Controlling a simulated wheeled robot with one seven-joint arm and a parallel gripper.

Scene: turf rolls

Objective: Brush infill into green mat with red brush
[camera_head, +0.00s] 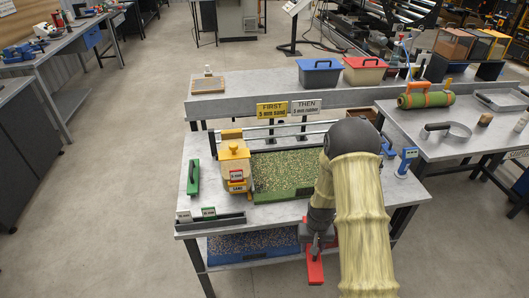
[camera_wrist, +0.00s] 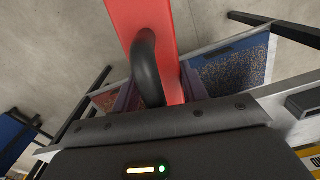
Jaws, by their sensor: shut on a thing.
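The green mat (camera_head: 283,170), speckled with pale grains, lies in a green-edged tray on the middle table. My arm covers its right part in the head view. The red brush (camera_head: 315,270) is out past the table's front edge, lower than the tabletop. My gripper (camera_head: 317,244) is shut on its black loop handle; the wrist view shows the handle (camera_wrist: 147,65) between the fingers and the red body (camera_wrist: 185,30) beyond. The bristles are hidden. The brush is apart from the mat.
A yellow sand hopper (camera_head: 236,168) stands left of the mat. A green-handled tool (camera_head: 193,177) lies at the table's left. Signs (camera_head: 272,109) stand behind. A speckled blue mat (camera_head: 252,246) lies on the lower shelf. Blue (camera_head: 320,72) and red-lidded (camera_head: 364,70) bins stand at the back.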

